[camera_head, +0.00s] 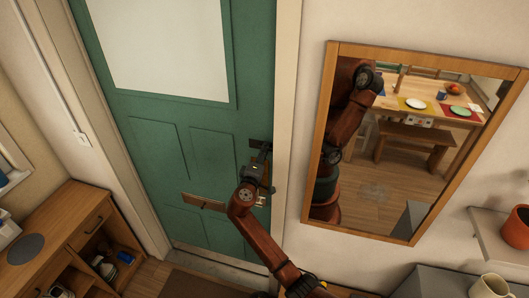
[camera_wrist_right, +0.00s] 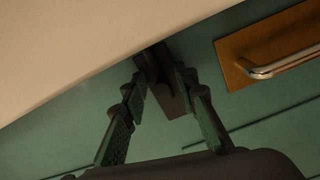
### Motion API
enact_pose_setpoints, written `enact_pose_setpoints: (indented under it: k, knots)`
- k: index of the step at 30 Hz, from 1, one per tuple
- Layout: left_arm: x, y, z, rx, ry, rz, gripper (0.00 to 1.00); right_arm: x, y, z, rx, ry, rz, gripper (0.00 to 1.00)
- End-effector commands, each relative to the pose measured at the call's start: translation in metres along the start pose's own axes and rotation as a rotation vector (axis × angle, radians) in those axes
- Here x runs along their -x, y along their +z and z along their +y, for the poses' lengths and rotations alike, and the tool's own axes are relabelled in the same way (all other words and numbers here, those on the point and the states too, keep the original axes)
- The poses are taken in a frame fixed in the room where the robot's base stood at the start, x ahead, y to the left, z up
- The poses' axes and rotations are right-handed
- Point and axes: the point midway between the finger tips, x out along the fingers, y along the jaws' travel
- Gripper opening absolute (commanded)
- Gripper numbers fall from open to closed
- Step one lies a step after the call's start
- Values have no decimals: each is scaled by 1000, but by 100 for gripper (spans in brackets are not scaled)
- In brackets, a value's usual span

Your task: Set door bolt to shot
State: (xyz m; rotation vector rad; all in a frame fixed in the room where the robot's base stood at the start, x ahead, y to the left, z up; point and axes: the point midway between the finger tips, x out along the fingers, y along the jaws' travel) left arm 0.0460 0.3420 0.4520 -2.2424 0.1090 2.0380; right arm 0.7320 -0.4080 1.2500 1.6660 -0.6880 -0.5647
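The green door (camera_head: 160,120) is seen from above in the head view, standing against its pale frame. A dark bolt (camera_head: 258,144) is at the door's right edge, partly hidden by my right gripper (camera_head: 262,160). In the wrist view the dark metal piece (camera_wrist_right: 172,92) that looks like the bolt lies between the fingertips of my right gripper (camera_wrist_right: 162,80). The fingers are spread, with green door showing between the left finger and the piece. Whether the right finger touches it I cannot tell. How far the bolt is slid is hidden. My left gripper is not in view.
A brass-coloured plate (camera_head: 203,202) is lower on the door. A plate with a shiny handle (camera_wrist_right: 275,50) is right of the fingers in the wrist view. A wood-framed mirror (camera_head: 318,140) hangs right of the door. A wooden cabinet (camera_head: 60,232) stands at left.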

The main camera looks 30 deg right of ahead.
Motion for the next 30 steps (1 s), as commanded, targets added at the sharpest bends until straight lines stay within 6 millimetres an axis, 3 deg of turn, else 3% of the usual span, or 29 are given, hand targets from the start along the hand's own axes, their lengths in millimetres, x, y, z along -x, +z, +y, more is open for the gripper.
enact_pose_setpoints:
  k: [18, 30]
  knots:
    - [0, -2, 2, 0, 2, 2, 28, 105, 0, -1, 0, -2, -1, 27]
    - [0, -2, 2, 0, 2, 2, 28, 118, 0, -1, 1, 0, -1, 27]
